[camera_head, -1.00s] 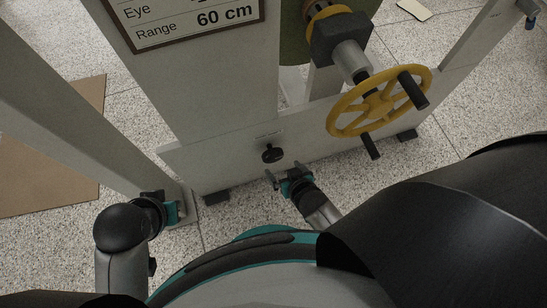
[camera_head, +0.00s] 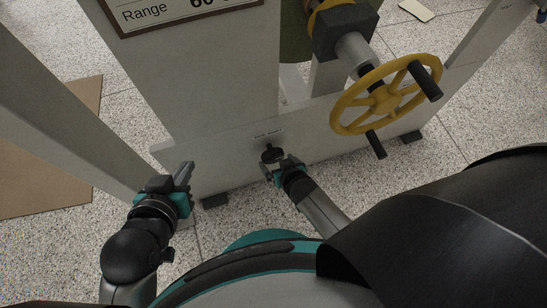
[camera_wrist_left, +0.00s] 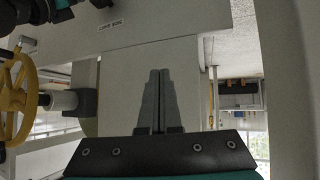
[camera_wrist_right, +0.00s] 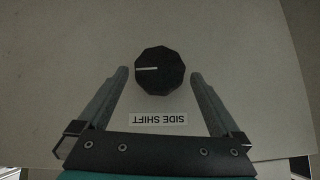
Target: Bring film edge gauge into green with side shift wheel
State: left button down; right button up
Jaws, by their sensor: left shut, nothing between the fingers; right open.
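The side shift wheel is a small black faceted knob (camera_wrist_right: 160,71) with a white line on its face. It sits on a pale panel above a "SIDE SHIFT" label (camera_wrist_right: 158,119) in the right wrist view. In the head view the knob (camera_head: 271,154) is low on the machine's front. I see no film edge gauge.
A yellow handwheel (camera_head: 386,95) with black handles stands out from the machine at right. A framed sign (camera_head: 180,12) with "Range" text is at the top. Brown board (camera_head: 50,160) lies on the speckled floor at left. Machine posts rise on both sides.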

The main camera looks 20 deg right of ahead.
aim_at(274, 159)
jog(key=shift+w+f+b, duration=0.4)
jog(key=shift+f, duration=0.05)
jog(key=shift+w+a+f+b, duration=0.1)
jog(key=shift+w+f+b, duration=0.75)
jog(key=shift+b, duration=0.1)
pick_arm(q)
jog(key=shift+d+r+n+t+h+b, duration=0.1)
jog(key=shift+d+r+t+h, duration=0.4)
jog(key=shift+d+t, duration=0.45)
jog(key=shift+d+r+n+t+h+b, duration=0.1)
jog(key=shift+d+r+t+h, duration=0.5)
jog(key=shift+t, duration=0.45)
jog(key=shift+d+r+n+t+h+b, duration=0.1)
jog(key=shift+d+r+t+h, duration=0.25)
jog(key=shift+d+t, duration=0.65)
pick_arm(e)
jog(key=shift+w+a+f, duration=0.1)
jog(key=shift+w+f, duration=0.2)
jog(key=shift+w, duration=0.05)
pick_arm(q)
jog(key=shift+r, duration=0.1)
pick_arm(e)
jog(key=shift+c, duration=0.2)
